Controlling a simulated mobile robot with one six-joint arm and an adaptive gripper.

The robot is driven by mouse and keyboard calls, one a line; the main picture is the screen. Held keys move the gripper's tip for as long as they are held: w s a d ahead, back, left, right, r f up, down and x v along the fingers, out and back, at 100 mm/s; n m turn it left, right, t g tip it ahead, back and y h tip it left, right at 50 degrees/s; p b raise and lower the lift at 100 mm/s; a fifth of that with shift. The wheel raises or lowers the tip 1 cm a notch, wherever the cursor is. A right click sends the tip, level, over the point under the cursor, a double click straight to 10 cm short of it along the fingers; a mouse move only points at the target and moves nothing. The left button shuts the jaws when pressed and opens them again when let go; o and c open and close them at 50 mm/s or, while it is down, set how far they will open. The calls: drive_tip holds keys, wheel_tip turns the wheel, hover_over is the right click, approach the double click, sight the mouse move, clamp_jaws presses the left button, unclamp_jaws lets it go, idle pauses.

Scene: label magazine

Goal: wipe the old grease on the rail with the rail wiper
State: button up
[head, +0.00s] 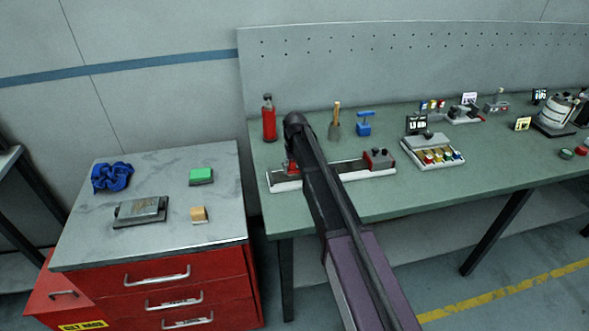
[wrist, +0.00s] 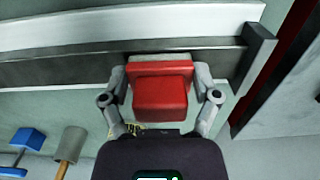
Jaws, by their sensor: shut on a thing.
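My gripper (wrist: 160,82) is shut on the red block-shaped rail wiper (wrist: 160,98), one finger on each side of it. The wiper sits at the near edge of the dark channel of the rail (wrist: 55,70); whether it touches the channel floor I cannot tell. In the head view the rail (head: 282,186) lies along the front left of the green bench, and a bit of the red wiper (head: 291,168) shows near its left end beside my arm. My arm covers part of the rail and hides the fingers. I cannot clearly make out the grease.
Behind are a red bottle (head: 269,120), a wooden-handled tool (head: 335,128) and a blue tool (head: 364,125). A tray of coloured parts (head: 432,151) is to the right. A red drawer cabinet (head: 165,285) adjoins at left.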

sight(284, 176)
drive_tip(key=shift+s, duration=0.1)
idle(0.3)
drive_tip(key=shift+s+a, duration=0.25)
drive_tip(key=shift+a, duration=0.75)
drive_tip(key=shift+s+a, duration=0.2)
drive_tip(key=shift+a, duration=0.75)
drive_tip(key=shift+r, duration=0.15)
wheel_tip(284, 176, up, 6)
drive_tip(key=p, duration=0.6)
wheel_tip(284, 176, up, 3)
drive_tip(key=p, duration=0.3)
drive_tip(key=shift+f, duration=0.2)
